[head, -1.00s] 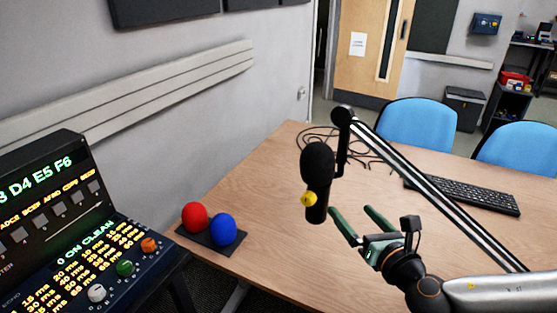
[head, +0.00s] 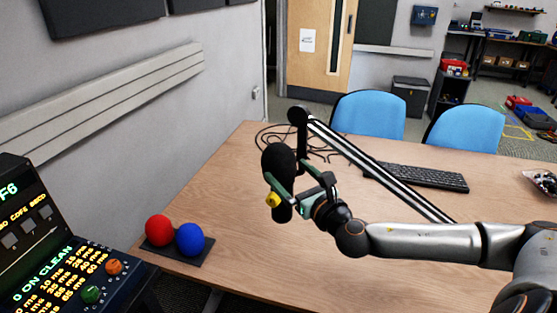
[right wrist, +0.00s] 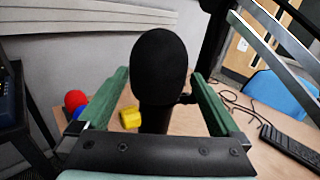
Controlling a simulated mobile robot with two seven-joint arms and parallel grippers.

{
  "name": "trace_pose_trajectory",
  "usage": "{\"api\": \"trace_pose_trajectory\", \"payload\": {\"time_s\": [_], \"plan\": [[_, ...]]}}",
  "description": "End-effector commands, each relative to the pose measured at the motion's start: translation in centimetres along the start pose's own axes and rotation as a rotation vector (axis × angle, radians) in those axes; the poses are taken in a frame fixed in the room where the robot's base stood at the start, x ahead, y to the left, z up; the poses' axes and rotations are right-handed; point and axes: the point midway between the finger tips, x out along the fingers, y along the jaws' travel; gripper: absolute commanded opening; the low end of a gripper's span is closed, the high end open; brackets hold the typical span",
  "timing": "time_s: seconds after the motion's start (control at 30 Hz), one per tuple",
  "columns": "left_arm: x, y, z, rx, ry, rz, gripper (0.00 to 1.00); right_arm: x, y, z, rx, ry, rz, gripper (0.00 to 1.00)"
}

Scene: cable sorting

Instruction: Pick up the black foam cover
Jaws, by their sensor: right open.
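The black foam cover (head: 278,160) is a rounded dark cap on top of an upright microphone hanging from a boom arm. In the right wrist view the cover (right wrist: 159,65) stands centred between the two green fingers. My right gripper (head: 286,169) is open, with its fingers either side of the microphone around the lower part of the cover. A gap shows on both sides in the wrist view (right wrist: 159,78), so no grip is visible. The near finger hides part of the microphone in the head view. My left gripper is not in view.
The boom arm (head: 375,168) slants across the table behind my right arm. Red (head: 159,230) and blue (head: 190,240) balls sit on a dark base (head: 207,251). A keyboard (head: 425,178) and cables (head: 265,138) lie behind.

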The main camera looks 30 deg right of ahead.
Motion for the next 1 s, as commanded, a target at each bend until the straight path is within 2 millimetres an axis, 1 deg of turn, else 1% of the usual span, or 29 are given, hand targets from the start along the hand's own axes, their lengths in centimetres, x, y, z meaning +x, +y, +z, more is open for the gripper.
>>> {"api": "trace_pose_trajectory", "payload": {"time_s": [0.13, 0.33, 0.47, 0.67, 0.77, 1.0], "plan": [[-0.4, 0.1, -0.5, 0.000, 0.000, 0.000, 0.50, 1.8, 0.1, 0.2, 0.004, -0.004, -0.002, 1.00], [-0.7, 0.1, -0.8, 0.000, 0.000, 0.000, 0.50, 4.3, 0.1, 0.0, 0.003, -0.002, -0.002, 1.00], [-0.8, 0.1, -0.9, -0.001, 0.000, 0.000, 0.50, 4.9, 0.2, -0.1, 0.002, 0.000, -0.001, 1.00], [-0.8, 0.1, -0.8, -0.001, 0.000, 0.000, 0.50, 5.0, 0.2, -0.2, 0.001, 0.000, 0.000, 1.00], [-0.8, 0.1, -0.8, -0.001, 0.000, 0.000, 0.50, 5.0, 0.2, -0.2, 0.001, 0.000, 0.000, 0.91], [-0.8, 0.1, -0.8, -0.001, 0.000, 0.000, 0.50, 4.9, 0.2, -0.2, 0.001, 0.000, 0.000, 0.64]]}}
